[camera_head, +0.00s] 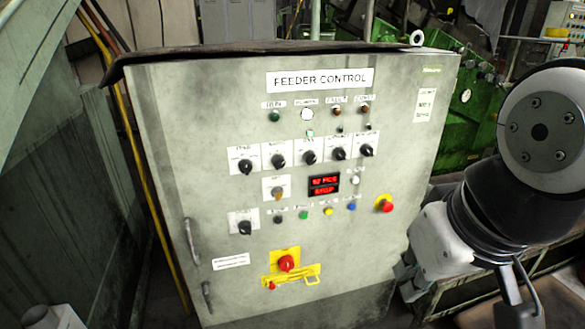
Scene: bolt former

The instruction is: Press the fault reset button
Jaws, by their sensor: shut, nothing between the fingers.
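The grey control cabinet (170,115) fills the middle of the head view, with a "FEEDER CONTROL" plate at its top. The small labels are too blurred to read, so I cannot tell which button is the fault reset. The lower row has a dark button (278,220), a green button (303,215), a yellow button (328,211) and a blue button (351,207). A white button (355,181) sits just above the blue one, right of a lit red display (324,185). My arm is at the right, apart from the buttons in the picture. My gripper is not visible.
Several black rotary knobs (310,157) line the panel's middle. A red switch on a yellow plate (286,263) and door handles (191,241) stick out lower down. Green machinery (475,105) stands behind.

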